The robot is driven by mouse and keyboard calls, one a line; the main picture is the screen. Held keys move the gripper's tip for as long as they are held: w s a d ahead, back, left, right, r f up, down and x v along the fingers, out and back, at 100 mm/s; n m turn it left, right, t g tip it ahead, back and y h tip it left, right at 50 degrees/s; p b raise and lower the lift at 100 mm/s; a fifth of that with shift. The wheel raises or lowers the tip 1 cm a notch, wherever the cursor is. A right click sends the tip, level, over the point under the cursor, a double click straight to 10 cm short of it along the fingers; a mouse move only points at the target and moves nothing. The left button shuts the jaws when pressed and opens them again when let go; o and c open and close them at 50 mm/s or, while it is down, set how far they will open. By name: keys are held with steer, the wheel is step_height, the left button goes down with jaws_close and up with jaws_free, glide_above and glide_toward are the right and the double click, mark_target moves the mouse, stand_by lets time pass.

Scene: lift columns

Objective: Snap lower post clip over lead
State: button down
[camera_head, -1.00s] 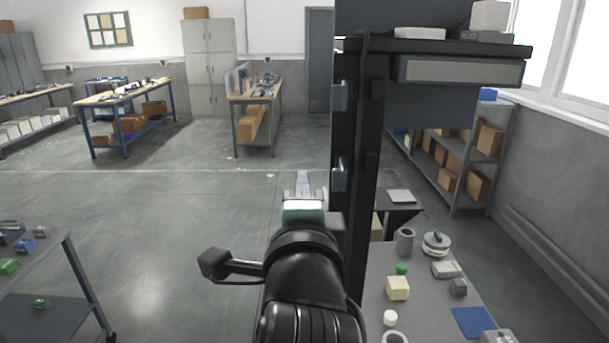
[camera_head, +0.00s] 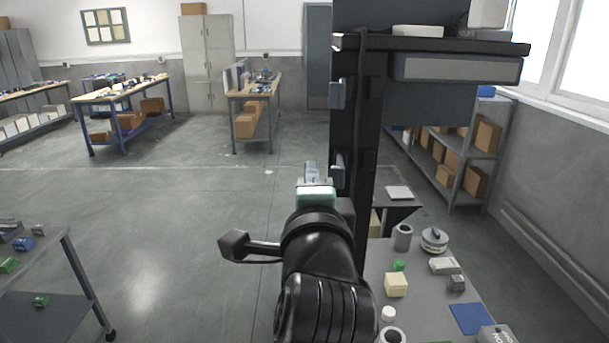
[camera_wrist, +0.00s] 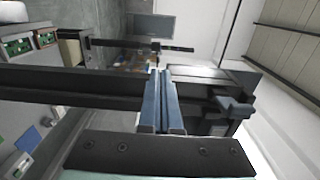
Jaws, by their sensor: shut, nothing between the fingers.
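The dark upright post (camera_head: 345,130) stands right of centre in the head view and runs across the wrist view (camera_wrist: 60,88). The lower post clip (camera_head: 338,172) is a small blue-grey piece on its left side. The upper clip (camera_head: 337,95) is higher on the same side. A blue-grey clip also shows right of my fingers in the wrist view (camera_wrist: 236,106). My gripper (camera_head: 311,168) is shut and empty, just left of the lower clip at about its height. Its closed fingers (camera_wrist: 161,75) overlap the post in the wrist view; contact is unclear. I cannot clearly tell the lead from the dark post.
A shelf (camera_head: 440,47) with a drawer juts right from the post's top. A grey table (camera_head: 425,290) with small parts stands lower right. A grey cart (camera_head: 50,280) is at lower left. The floor left of my arm is clear.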

steer(key=s+d, duration=0.4)
steer(key=shift+s+d, duration=0.25)
steer(key=shift+d, duration=0.15)
stand_by(1.4)
steer(key=d, duration=0.2)
steer(key=shift+d+p, duration=0.3)
steer(key=shift+p, duration=0.05)
stand_by(0.4)
steer(key=shift+w, duration=0.15)
steer(key=shift+w, duration=0.85)
steer(key=shift+s, duration=0.1)
